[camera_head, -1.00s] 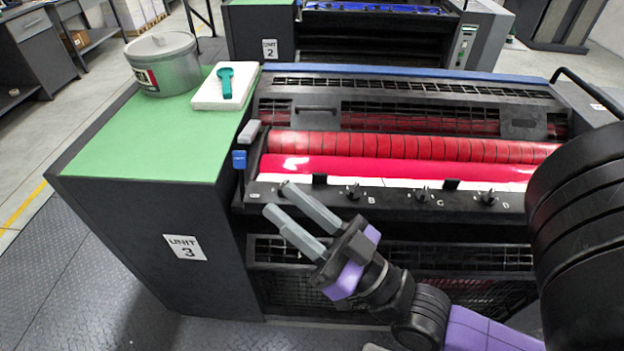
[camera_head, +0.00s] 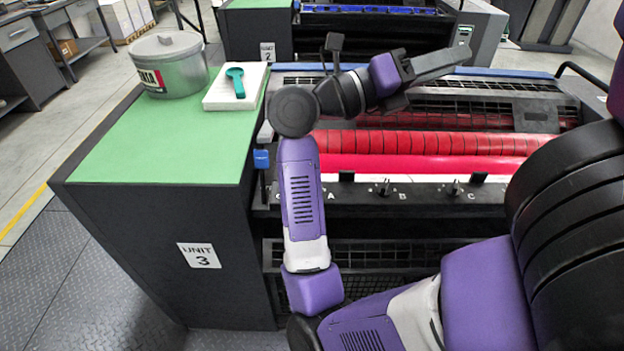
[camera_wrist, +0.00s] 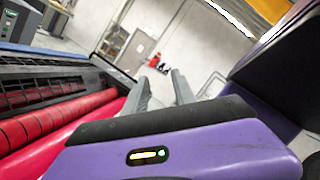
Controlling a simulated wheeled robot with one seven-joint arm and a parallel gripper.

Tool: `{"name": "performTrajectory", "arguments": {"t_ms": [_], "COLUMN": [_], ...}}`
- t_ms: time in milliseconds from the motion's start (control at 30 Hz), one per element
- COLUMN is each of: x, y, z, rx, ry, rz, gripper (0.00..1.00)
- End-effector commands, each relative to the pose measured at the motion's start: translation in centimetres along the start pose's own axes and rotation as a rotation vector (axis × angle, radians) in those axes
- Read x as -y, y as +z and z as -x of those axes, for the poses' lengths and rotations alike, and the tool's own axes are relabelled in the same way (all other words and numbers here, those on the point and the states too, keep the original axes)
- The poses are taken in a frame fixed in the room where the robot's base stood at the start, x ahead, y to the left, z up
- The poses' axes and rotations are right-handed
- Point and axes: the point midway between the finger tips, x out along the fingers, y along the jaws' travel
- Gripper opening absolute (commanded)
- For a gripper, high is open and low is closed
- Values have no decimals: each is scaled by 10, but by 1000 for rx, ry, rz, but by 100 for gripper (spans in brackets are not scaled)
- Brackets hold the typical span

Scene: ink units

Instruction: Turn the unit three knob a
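Unit three is the press with the UNIT 3 sign (camera_head: 199,256) on its dark side panel. A row of small dark knobs runs along its front ledge, below the red rollers; knob b (camera_head: 384,187) and knob c (camera_head: 455,188) show. I cannot make out knob a; my arm covers that left part of the ledge. My gripper (camera_head: 462,54) is above the rear of the press, pointing right, away from the knobs. In the wrist view my gripper (camera_wrist: 160,84) has its two grey fingers apart with nothing between them. No knob shows in the wrist view.
The green top (camera_head: 150,150) of unit three holds a grey ink can (camera_head: 172,72) and a white pad (camera_head: 222,97) with a teal tool (camera_head: 236,82). A blue-capped lever (camera_head: 261,160) stands at the ledge's left end. Unit 2 (camera_head: 268,52) stands behind.

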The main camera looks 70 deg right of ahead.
Motion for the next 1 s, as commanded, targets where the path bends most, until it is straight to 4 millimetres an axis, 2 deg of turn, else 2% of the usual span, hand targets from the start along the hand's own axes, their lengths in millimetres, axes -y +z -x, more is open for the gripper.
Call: {"name": "performTrajectory", "arguments": {"t_ms": [33,133,267,367,500,600,733,833,1000], "x": [-16,-48,-88,-115,-140,-148,-148,-145,-148], "y": [-10,-29,-50,-60,-62,-56,-46,-39,-40], "z": [-1,4,29,61,118,159,200,218,229], "rx": [-100,-280,-508,-673,-884,-1003,-1109,-1153,-1177], "ry": [80,239,460,642,906,1077,1246,1323,1366], "rz": [-13,-28,-38,-38,-30,-16,0,9,17], "gripper": [32,32,32,32,32,32,32,32,32]}}
